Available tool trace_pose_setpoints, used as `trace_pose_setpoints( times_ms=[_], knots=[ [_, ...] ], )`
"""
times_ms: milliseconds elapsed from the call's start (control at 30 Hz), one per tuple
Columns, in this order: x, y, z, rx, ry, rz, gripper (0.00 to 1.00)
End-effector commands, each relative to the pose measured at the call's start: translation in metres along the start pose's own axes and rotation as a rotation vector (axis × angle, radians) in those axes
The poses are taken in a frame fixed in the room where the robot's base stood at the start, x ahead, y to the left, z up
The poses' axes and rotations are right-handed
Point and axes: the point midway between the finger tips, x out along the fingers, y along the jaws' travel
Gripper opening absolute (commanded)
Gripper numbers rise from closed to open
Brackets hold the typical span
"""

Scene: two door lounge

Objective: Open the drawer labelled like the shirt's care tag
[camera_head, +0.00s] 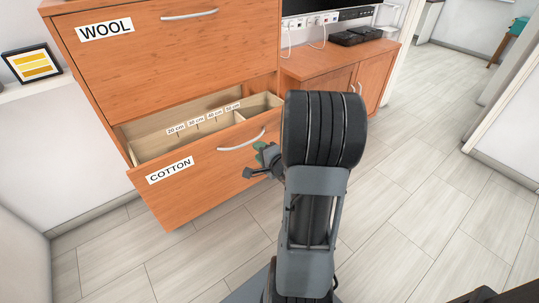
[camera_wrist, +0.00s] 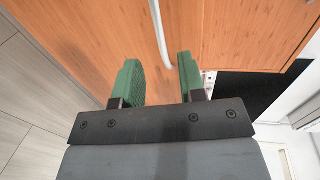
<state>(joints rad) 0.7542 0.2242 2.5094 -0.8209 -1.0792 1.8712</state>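The cabinet has a closed upper drawer (camera_head: 190,45) labelled WOOL (camera_head: 105,29) and a lower drawer (camera_head: 205,182) labelled COTTON (camera_head: 170,169). The COTTON drawer stands partly pulled out, showing compartments tagged 20 cm to 50 cm. Its pale curved handle (camera_head: 242,142) is on the front's upper edge. My gripper (camera_head: 262,158) is close to this handle's right end. In the wrist view my gripper (camera_wrist: 160,78) is open, with green fingers apart. A handle (camera_wrist: 161,35) shows ahead between them, touching neither finger. No shirt or care tag is in view.
A low wooden cabinet (camera_head: 318,70) with black devices (camera_head: 355,36) stands right of the drawers. A framed picture (camera_head: 32,63) sits on a white shelf at the left. Tiled floor (camera_head: 420,180) is clear to the right.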

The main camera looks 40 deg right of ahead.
Motion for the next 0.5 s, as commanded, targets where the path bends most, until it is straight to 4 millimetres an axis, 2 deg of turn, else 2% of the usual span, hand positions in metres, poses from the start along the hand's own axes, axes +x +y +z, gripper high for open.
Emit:
trace_pose_setpoints(
  times_ms=[267,500],
  knots=[
    [-0.029,0.008,0.0,-0.006,0.003,-0.005,0.37],
    [-0.041,0.004,-0.001,0.0,-0.008,-0.01,0.37]
  ],
)
